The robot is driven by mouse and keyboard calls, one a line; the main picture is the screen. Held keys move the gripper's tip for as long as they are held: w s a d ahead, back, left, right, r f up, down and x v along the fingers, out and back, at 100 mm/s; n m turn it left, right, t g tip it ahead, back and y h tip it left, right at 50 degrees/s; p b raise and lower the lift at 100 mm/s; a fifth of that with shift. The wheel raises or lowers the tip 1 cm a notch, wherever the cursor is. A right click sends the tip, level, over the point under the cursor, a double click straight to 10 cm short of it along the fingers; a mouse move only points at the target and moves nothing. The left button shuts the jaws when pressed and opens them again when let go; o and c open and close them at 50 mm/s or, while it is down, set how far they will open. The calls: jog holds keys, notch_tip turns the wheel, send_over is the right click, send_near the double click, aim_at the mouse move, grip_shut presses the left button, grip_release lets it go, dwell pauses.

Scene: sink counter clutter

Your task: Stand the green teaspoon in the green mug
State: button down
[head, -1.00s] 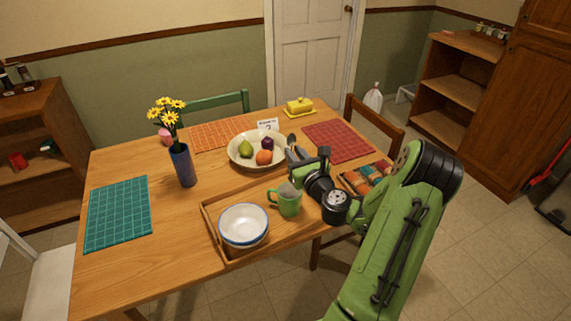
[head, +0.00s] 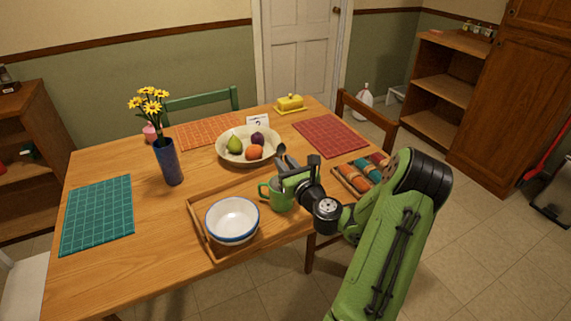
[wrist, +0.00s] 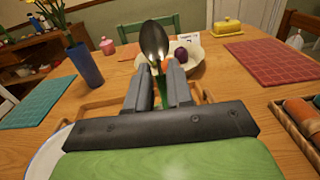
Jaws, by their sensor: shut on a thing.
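The green mug (head: 282,200) stands upright at the right end of the wooden tray, its handle toward the left. My gripper (head: 284,168) is directly above the mug in the head view, close to its rim. It is shut on the teaspoon (head: 281,149), which is held upright with its dark metal bowl up. In the wrist view the spoon bowl (wrist: 153,40) rises above the fingers (wrist: 160,92), and part of its green handle shows between them. The lower handle end is hidden, so I cannot tell whether it is inside the mug.
The wooden tray (head: 194,222) also holds a white bowl (head: 232,219) left of the mug. A cream fruit bowl (head: 224,157) stands behind. A box of colored items (head: 352,181) is to the right. A blue vase (head: 168,162) with yellow flowers stands left.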

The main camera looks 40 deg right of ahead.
notch_tip(320, 180, down, 6)
jog(key=b, duration=0.4)
jog(key=shift+r, duration=0.1)
jog(key=c, duration=0.9)
grip_release()
